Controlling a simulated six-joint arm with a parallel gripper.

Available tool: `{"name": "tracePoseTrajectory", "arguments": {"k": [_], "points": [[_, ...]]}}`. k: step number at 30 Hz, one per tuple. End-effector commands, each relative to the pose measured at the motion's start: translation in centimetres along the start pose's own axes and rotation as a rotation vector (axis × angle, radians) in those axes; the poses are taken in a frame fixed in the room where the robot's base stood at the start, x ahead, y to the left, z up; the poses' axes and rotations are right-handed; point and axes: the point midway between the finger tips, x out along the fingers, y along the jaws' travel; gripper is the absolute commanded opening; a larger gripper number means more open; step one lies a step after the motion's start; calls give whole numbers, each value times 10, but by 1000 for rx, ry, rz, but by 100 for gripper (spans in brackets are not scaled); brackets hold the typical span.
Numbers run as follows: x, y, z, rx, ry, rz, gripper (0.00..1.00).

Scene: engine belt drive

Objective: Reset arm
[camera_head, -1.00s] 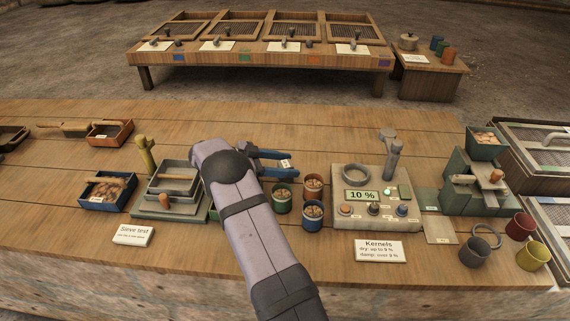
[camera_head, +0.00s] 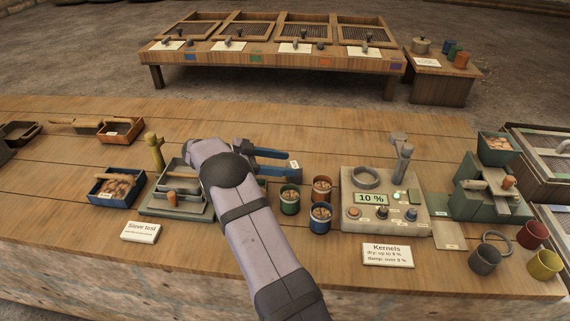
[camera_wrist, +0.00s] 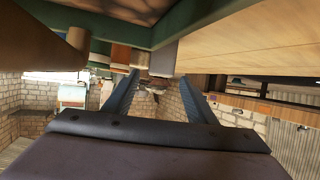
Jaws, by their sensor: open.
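My gripper (camera_head: 291,161) is open and empty, its two blue fingers pointing right above the bench, behind the cups. In the wrist view the gripper (camera_wrist: 157,74) shows both fingers apart with nothing between them. My arm crosses the bench middle and hides part of the sieve stand (camera_head: 178,191). The moisture meter (camera_head: 385,215) reads 10 % and stands right of the gripper. Three cups of kernels stand between: green (camera_head: 290,204), red (camera_head: 322,188) and blue (camera_head: 320,219).
A blue tray of kernels (camera_head: 116,187) and an orange tray (camera_head: 121,130) lie at the left. A green mill (camera_head: 490,190) stands at the right, with empty cups (camera_head: 485,261) in front. A rack of screened bins (camera_head: 275,55) stands behind. The bench's back middle is clear.

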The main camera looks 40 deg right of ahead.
Motion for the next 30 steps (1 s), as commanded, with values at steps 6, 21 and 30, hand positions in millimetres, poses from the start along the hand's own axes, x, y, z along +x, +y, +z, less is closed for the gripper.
{"name": "tracePoseTrajectory", "arguments": {"k": [6, 21, 30], "points": [[0, 0, 0, 1, 0, 0, 51], [-74, -90, -76, 27, 7, -566, 51], [-234, -102, -81, -248, -199, -1233, 51]]}}
